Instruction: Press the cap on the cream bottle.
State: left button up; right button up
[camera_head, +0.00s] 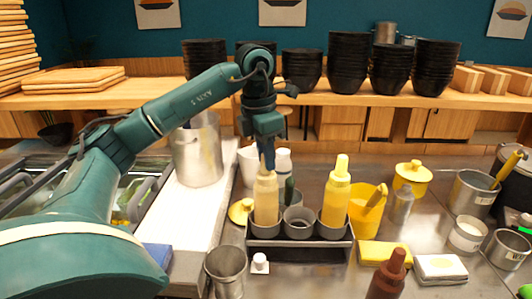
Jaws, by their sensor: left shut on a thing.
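The cream bottle (266,203) stands upright in the left cup of a dark holder (299,250). Its pale pointed cap (264,169) is at its top. My left gripper (267,164) points straight down right above the bottle, with its fingers shut at the cap's tip. The fingers hide part of the tip, so I cannot tell how firmly the cap is seated. My right gripper is not in view.
A yellow bottle (335,200) stands in the holder's right cup; the middle cup (299,222) looks empty. A white-capped bottle (284,164) stands close behind. A metal cup (227,270) and a small white-topped item (260,262) are in front.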

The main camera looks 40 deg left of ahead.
pick_arm(q)
jog(key=o, duration=1.2)
jog(key=shift+o, duration=0.2)
